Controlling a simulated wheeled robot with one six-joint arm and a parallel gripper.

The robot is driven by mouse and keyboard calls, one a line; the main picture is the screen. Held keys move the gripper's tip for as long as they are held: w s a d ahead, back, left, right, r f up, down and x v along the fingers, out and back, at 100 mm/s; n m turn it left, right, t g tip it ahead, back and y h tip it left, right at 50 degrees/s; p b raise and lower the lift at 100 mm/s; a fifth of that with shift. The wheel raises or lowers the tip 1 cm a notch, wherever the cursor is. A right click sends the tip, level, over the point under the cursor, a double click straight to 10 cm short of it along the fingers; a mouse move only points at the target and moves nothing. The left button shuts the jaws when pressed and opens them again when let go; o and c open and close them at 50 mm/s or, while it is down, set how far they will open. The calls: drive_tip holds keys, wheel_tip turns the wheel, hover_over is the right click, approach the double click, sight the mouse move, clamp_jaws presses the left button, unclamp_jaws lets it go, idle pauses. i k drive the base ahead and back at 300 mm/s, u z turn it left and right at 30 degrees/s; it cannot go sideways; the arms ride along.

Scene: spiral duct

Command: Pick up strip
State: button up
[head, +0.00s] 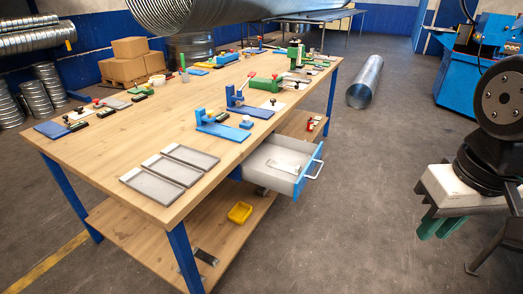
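No strip can be made out for certain. A small pale piece (283,167) lies in the open drawer (262,178) under the table's right side; whether it is the strip I cannot tell. Three flat grey trays (150,187) lie side by side on the near end of the table.
The wooden table (110,150) carries blue fixtures (220,127) and several small tools. A yellow bin (240,212) sits on its lower shelf. A metal duct (366,82) lies on the floor behind. A blue machine (465,85) stands at right. Floor between table and gripper is clear.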

sight(283, 168)
drive_tip(key=u, duration=0.05)
drive_tip(key=k, duration=0.5)
drive_tip(key=z, duration=0.35)
drive_tip(key=i, duration=1.45)
drive_tip(key=u, duration=1.2)
drive_tip(key=i, duration=0.4)
drive_tip(key=u, duration=0.35)
